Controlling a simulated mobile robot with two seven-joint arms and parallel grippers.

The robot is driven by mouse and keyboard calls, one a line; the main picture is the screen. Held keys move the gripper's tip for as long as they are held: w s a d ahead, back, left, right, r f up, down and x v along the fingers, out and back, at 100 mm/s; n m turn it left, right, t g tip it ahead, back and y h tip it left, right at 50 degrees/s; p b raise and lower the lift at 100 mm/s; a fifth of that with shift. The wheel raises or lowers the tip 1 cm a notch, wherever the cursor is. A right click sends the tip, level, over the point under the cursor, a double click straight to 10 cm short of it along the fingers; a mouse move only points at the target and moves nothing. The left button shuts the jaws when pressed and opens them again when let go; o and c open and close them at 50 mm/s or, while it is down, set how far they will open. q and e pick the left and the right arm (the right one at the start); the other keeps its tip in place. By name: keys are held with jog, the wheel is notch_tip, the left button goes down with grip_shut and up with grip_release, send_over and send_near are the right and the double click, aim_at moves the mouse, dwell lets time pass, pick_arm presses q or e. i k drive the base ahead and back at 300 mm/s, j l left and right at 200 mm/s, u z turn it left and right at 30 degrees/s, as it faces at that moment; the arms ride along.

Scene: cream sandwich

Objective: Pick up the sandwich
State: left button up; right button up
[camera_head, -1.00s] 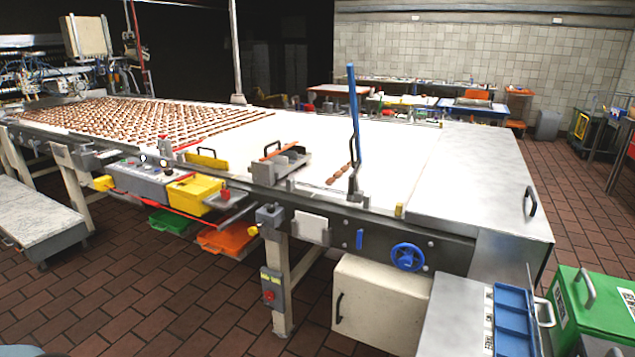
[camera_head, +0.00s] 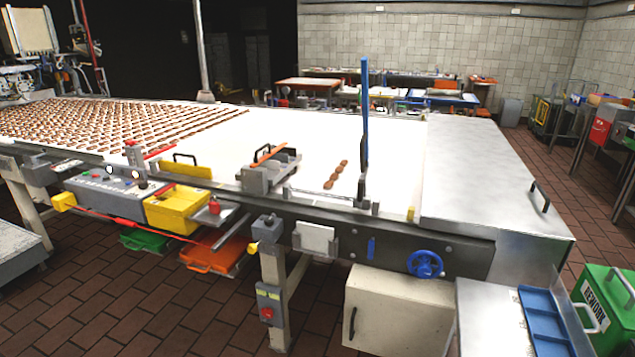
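Several brown sandwiches (camera_head: 335,175) lie in a short row on the white conveyor belt (camera_head: 290,135), just left of an upright blue bar. Many more brown sandwiches (camera_head: 110,125) lie in rows on the left part of the belt. At this distance, single sandwiches in the rows are hard to tell apart. Neither of my grippers is in view.
The blue upright bar (camera_head: 364,120) and a grey block fixture (camera_head: 268,170) stand at the belt's near edge. A metal cover (camera_head: 480,175) closes the right end. A white cabinet (camera_head: 395,310), a blue tray (camera_head: 548,320) and a green rework bin (camera_head: 605,305) stand in front. Brick floor shows at left.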

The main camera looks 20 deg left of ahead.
aim_at(328, 185)
jog(key=i+j, duration=0.7)
jog(key=i, duration=0.15)
